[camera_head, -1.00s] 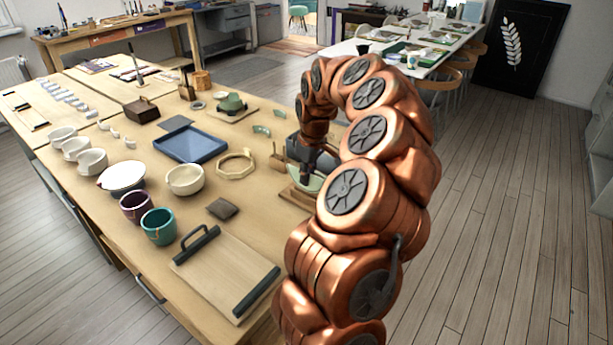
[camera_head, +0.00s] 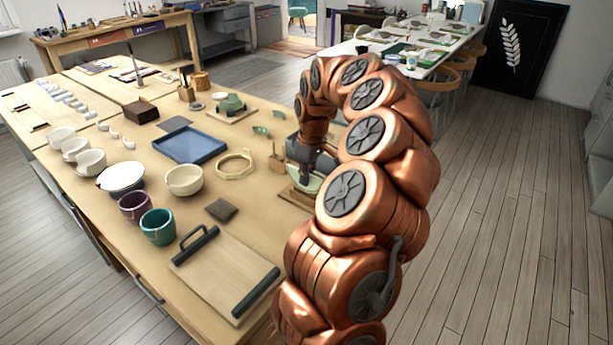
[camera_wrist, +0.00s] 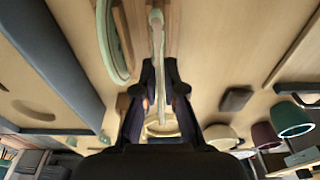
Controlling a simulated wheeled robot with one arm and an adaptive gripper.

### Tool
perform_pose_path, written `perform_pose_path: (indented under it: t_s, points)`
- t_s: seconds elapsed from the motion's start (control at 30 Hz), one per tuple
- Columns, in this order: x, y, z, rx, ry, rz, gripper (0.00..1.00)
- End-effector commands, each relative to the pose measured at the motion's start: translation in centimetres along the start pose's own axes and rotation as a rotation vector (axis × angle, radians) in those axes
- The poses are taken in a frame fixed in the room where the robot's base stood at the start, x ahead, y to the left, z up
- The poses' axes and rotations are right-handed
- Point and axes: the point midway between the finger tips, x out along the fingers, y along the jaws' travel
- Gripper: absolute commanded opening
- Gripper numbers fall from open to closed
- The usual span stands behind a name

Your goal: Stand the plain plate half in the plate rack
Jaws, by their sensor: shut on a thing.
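My gripper (camera_wrist: 160,95) is shut on the plain plate half (camera_wrist: 157,45), which shows nearly edge-on as a thin pale strip between the fingers in the wrist view. In the head view my gripper (camera_head: 309,172) points down at the right edge of the table, and a pale part of the plate half (camera_head: 312,184) shows beside it. The wooden plate rack (camera_head: 297,198) lies directly below, partly hidden by my arm. The far end of the plate half overlaps brown wood in the wrist view. I cannot tell whether it is seated in a slot.
A pale green-rimmed curved piece (camera_wrist: 113,40) is close to the left of the plate half. A cream ring (camera_head: 235,165), a blue tray (camera_head: 190,145), a cream bowl (camera_head: 184,180) and a dark square pad (camera_head: 221,209) lie left of the rack. A handled board (camera_head: 226,272) is nearer.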

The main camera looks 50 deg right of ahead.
Motion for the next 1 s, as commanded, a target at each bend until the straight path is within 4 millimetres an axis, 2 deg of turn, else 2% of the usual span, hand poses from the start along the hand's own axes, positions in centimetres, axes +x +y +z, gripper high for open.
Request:
perform_pose_path:
  t_s: [1.0]
  points:
    - [0.66,-0.02,0.07,0.000,0.000,0.000,0.00]
